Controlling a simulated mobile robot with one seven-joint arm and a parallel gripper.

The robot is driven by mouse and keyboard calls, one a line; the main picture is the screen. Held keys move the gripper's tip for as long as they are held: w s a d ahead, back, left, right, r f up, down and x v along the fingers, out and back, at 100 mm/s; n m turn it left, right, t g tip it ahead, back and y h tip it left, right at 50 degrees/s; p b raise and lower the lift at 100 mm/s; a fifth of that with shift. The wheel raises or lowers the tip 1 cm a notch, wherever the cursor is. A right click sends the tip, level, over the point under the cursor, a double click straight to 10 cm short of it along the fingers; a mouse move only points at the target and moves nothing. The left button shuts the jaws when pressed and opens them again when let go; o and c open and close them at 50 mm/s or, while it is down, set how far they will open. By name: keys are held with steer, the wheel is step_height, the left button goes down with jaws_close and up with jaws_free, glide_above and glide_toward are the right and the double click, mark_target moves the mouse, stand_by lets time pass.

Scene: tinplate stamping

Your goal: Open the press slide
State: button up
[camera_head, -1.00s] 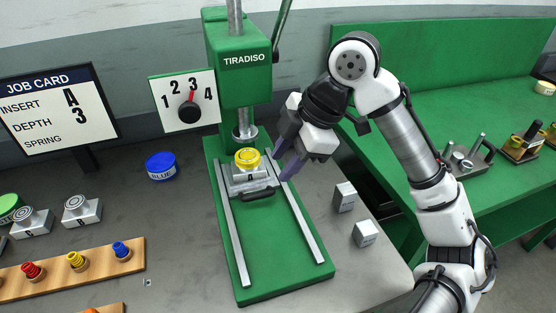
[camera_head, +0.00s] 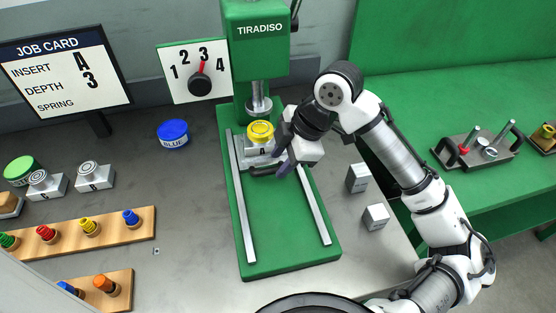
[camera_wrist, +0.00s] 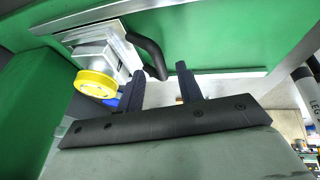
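The press slide (camera_head: 247,160) is a metal carriage with a black bar handle (camera_head: 264,171) on its front, at the back of the two rails under the press ram. A yellow round piece (camera_head: 260,132) sits on it. In the wrist view the slide (camera_wrist: 125,52), its handle (camera_wrist: 146,52) and the yellow piece (camera_wrist: 95,84) show at upper left. My gripper (camera_head: 281,160) is at the handle's right end. In the wrist view its two dark fingers (camera_wrist: 162,88) are apart, with the handle's end close to the gap. I cannot tell whether they touch it.
The green press (camera_head: 258,45) stands behind, with a depth dial (camera_head: 199,84) pointing to about 3. Two small metal blocks (camera_head: 357,178) (camera_head: 375,217) lie right of the press base. A blue lid (camera_head: 173,134) and a wooden rack (camera_head: 110,232) lie left. The rails' front is clear.

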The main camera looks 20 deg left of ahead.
steer(key=shift+x, duration=1.1)
jaws_close()
